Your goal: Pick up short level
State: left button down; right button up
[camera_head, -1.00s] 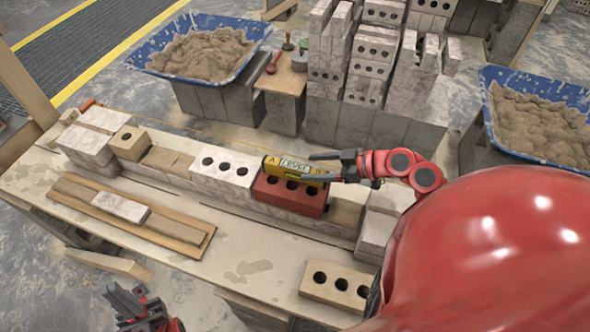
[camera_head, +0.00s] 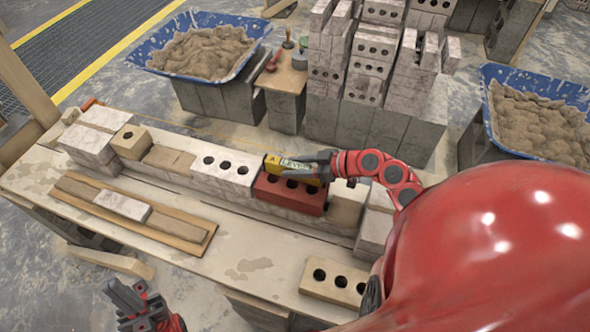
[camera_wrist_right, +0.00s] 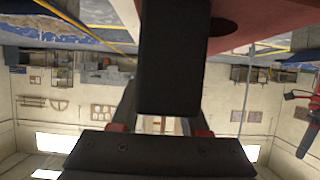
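The short level (camera_head: 272,161), yellow with a pale label, lies on top of the red brick (camera_head: 289,194) in the wall row. My right gripper (camera_head: 303,166) is at the level's right end, with its fingers along the two long sides. In the right wrist view, the level's dark end (camera_wrist_right: 172,60) sits between the fingers and hides much of them. Whether they press on it is unclear. The red brick also shows in the right wrist view (camera_wrist_right: 265,22). My left gripper (camera_head: 130,297) is low at the bottom left, in front of the bench, open and empty.
The bench (camera_head: 255,265) carries the brick row, a wooden board (camera_head: 175,228) with a pale piece on it, and a tan holed brick (camera_head: 336,283) at the front. Blue mortar tubs (camera_head: 255,35) and brick stacks (camera_head: 370,65) stand behind. My red arm hides the right side.

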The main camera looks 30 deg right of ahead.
grip_shut()
jog(key=shift+r, duration=0.1)
